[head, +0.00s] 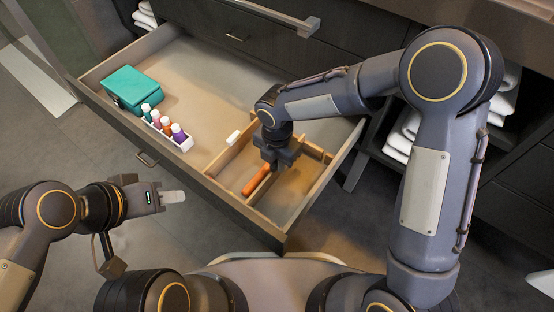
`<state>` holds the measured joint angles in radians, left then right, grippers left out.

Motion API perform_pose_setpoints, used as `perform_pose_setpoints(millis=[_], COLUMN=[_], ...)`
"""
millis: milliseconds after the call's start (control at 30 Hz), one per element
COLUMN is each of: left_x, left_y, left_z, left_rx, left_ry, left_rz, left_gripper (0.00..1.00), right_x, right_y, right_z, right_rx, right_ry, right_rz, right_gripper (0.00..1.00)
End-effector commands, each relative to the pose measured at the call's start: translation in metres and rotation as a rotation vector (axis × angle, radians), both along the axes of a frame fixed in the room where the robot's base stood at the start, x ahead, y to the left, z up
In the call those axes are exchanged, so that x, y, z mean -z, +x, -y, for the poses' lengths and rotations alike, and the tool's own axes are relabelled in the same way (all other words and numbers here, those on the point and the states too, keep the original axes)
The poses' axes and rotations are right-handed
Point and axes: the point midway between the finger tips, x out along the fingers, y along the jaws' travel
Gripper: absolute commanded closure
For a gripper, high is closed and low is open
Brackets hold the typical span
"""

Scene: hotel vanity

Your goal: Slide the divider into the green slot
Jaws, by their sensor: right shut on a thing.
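The right gripper (280,162) points down into the right part of an open drawer (215,190). It is shut on what appears to be a thin wooden divider (262,188), whose top edge runs from under the fingers toward the drawer front. The fingers and wrist hide the grasp itself. Other wooden partitions (232,158) stand around it. I cannot make out a green slot. The left gripper (173,197) is outside the drawer, in front of it, away from the divider. Its pale fingers look empty, and their gap cannot be seen.
An orange stick-like item (256,180) lies beside the divider. A small white item (233,138) is near the partitions. A teal box (132,86) and a white rack of several small bottles (168,132) stand at the drawer's left. The drawer's back middle is clear.

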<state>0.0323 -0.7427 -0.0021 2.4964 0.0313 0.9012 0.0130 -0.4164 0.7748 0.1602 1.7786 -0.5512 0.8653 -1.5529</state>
Motion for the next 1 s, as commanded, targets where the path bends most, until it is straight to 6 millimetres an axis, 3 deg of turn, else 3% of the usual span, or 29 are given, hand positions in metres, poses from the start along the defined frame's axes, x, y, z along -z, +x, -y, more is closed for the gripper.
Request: perform_pose_setpoints(millis=[467, 500, 667, 1000], left_x=[0.0031, 0.0031, 0.0031, 0.0002], left_y=[0.0, 0.0, 0.0, 0.0], left_z=[0.0, 0.0, 0.0, 0.0], left_rx=[0.0, 0.0, 0.0, 0.0], left_ry=[0.0, 0.0, 0.0, 0.0], left_rz=[0.0, 0.0, 0.0, 0.0], left_gripper=[0.64, 0.64, 0.64, 0.64], right_x=[0.0056, 0.0055, 0.0055, 0.0006], right_y=[0.0001, 0.0001, 0.0001, 0.0003], right_z=[0.0001, 0.0, 0.0, 0.0], right_rx=[0.0, 0.0, 0.0, 0.001], right_ry=[0.0, 0.0, 0.0, 0.001], right_rz=[0.0, 0.0, 0.0, 0.001], right_gripper=[1.0, 0.83, 0.62, 0.6])
